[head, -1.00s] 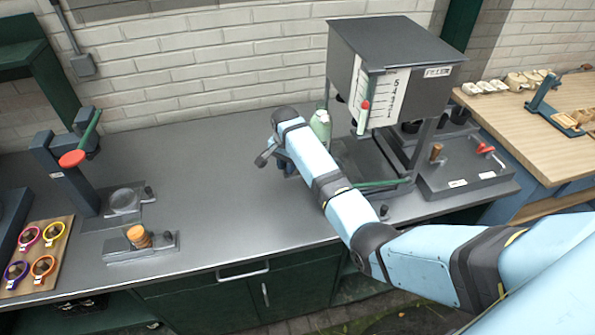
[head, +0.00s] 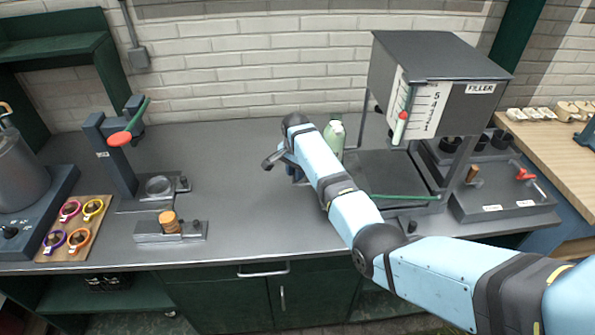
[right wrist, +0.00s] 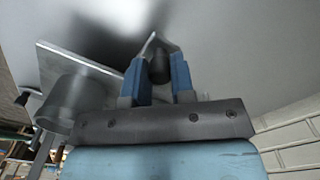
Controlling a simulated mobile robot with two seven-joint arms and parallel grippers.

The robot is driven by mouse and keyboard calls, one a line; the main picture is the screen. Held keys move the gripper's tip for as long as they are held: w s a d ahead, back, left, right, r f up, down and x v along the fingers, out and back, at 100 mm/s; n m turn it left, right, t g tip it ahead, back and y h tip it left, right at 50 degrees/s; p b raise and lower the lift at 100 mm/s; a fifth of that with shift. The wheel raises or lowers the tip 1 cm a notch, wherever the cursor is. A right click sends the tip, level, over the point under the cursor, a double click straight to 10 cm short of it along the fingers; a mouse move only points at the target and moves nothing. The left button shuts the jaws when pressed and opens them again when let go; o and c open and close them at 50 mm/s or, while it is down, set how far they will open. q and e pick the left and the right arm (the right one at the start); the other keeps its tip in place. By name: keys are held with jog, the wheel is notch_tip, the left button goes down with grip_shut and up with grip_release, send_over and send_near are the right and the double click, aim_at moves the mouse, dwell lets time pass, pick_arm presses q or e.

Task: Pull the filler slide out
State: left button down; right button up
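The filler (head: 438,85) is a dark grey box on posts with a scale and a red marker, at the right of the counter. A pale green bottle-like container (head: 335,137) stands just left of its post, partly behind my right arm. The filler slide is mostly hidden by that arm in the head view. My right gripper (head: 290,172) is low over the counter, left of the filler. In the right wrist view my right gripper (right wrist: 158,78) has its two blue fingers closed around a dark knob (right wrist: 159,68), which appears to be the slide's. My left gripper is not in view.
A press with a red-ended green lever (head: 120,138) and a small block with an orange-brown piece (head: 170,226) stand on the left. A board (head: 75,228) holds several coloured rings. The counter (head: 235,175) left of my right gripper is clear.

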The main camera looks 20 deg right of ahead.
jog(key=o, duration=0.4)
jog(key=shift+r, duration=0.1)
notch_tip(320, 180, up, 14)
jog(key=shift+f+b, duration=0.15)
jog(key=shift+b, duration=0.55)
